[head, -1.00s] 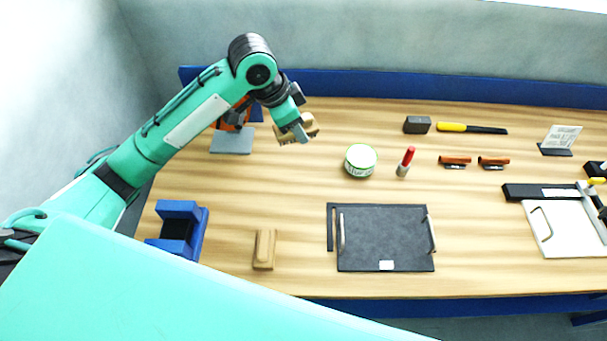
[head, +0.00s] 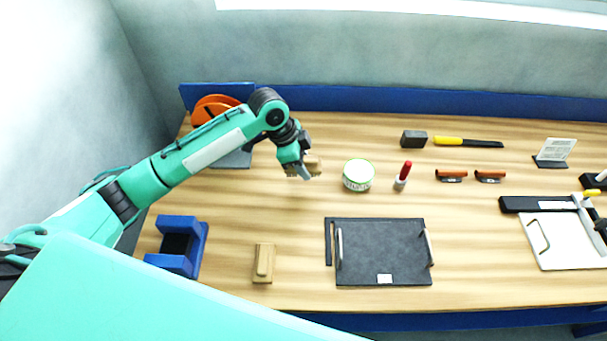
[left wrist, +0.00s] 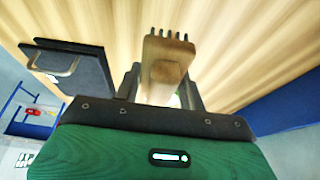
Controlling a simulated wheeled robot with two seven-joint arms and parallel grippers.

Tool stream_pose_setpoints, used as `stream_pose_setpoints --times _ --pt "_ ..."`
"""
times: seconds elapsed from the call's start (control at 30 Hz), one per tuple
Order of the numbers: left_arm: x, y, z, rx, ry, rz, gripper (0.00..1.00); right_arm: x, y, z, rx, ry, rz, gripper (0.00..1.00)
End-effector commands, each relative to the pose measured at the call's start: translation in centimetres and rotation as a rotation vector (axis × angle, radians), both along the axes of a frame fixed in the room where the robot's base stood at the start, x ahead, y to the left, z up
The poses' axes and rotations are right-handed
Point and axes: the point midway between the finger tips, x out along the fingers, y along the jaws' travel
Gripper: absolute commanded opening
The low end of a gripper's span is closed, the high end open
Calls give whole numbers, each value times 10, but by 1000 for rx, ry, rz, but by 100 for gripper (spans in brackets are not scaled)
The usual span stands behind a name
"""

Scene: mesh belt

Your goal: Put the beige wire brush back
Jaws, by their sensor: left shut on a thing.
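My left gripper (head: 300,172) is shut on the beige wire brush (head: 313,163) and holds it over the back left part of the table, left of the green and white tin. In the left wrist view the brush (left wrist: 168,48) sits between the fingers, its row of dark bristles pointing away from the gripper. The gripper partly hides the brush in the head view. My right gripper is not in view.
A blue holder (head: 196,264) and a beige block (head: 263,263) stand at the front left. A tin (head: 358,175), a red-capped marker (head: 402,175) and a dark panel with handles (head: 385,252) lie to the right. An orange reel (head: 214,107) is behind my arm. Bare wood lies between.

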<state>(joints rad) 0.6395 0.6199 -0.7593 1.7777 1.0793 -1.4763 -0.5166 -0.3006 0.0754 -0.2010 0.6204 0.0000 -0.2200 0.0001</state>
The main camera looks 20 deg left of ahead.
Motion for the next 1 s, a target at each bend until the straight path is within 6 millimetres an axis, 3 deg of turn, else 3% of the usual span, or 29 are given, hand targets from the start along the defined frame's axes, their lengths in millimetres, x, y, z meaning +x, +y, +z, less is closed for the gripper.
stream_pose_setpoints --times 0.53,0.87,0.9,1.0 --pt "0 0 -60 1 1 2 19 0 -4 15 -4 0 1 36" --pt "0 0 -65 1 -2 1 19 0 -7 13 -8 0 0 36" --pt "0 0 -66 0 -1 0 43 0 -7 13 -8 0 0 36" --pt "0 0 -65 0 -1 0 62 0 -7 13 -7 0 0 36"
